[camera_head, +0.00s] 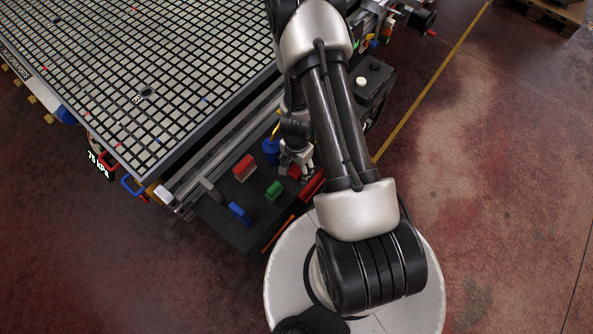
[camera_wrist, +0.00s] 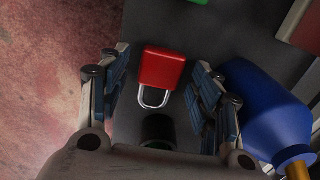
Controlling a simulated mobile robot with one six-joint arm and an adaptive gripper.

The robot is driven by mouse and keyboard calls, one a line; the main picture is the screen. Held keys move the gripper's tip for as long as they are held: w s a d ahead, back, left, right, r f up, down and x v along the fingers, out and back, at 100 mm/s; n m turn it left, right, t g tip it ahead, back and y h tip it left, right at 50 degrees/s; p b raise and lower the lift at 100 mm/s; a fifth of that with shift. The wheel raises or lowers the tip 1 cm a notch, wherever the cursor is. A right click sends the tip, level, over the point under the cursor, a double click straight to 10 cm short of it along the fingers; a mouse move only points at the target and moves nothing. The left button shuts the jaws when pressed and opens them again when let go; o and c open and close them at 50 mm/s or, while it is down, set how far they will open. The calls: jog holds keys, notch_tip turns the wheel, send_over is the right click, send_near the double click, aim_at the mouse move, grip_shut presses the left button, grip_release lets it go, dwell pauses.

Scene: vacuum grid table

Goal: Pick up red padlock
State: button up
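The red padlock (camera_wrist: 162,68) lies on a dark grey surface in the wrist view, its silver shackle pointing toward my gripper. My gripper (camera_wrist: 161,82) is open, with one finger on each side of the padlock. Gaps show between the padlock and both fingers, and I cannot tell how high the fingertips are above the surface. In the head view my gripper (camera_head: 303,170) is small and partly behind my arm. A red shape beside it there cannot be surely told as the padlock.
A blue bottle (camera_wrist: 262,110) with a yellow-orange neck stands close to the right finger. A green block (camera_head: 274,190), a red block (camera_head: 243,167) and a blue block (camera_head: 239,212) are on the dark shelf (camera_head: 222,222). The large grid table (camera_head: 150,60) lies behind.

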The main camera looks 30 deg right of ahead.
jog(key=c, duration=1.1)
jog(key=shift+o, duration=0.2)
jog(key=shift+r, duration=0.15)
